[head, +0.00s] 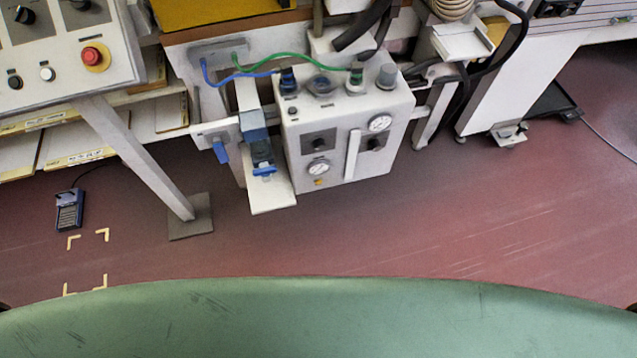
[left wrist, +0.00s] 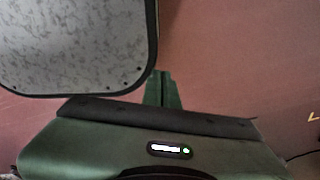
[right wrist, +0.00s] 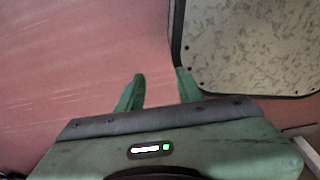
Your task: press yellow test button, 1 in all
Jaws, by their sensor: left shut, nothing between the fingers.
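Neither gripper is in the head view, and the button is in neither wrist view.
A blue-and-grey valve unit (head: 260,150) stands left of the control box, with blue and green hoses above. A slanted panel with a red button (head: 92,57) is at upper left, above a metal leg (head: 135,155). A pedal (head: 69,211) lies on the floor. Floor before the box is clear.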

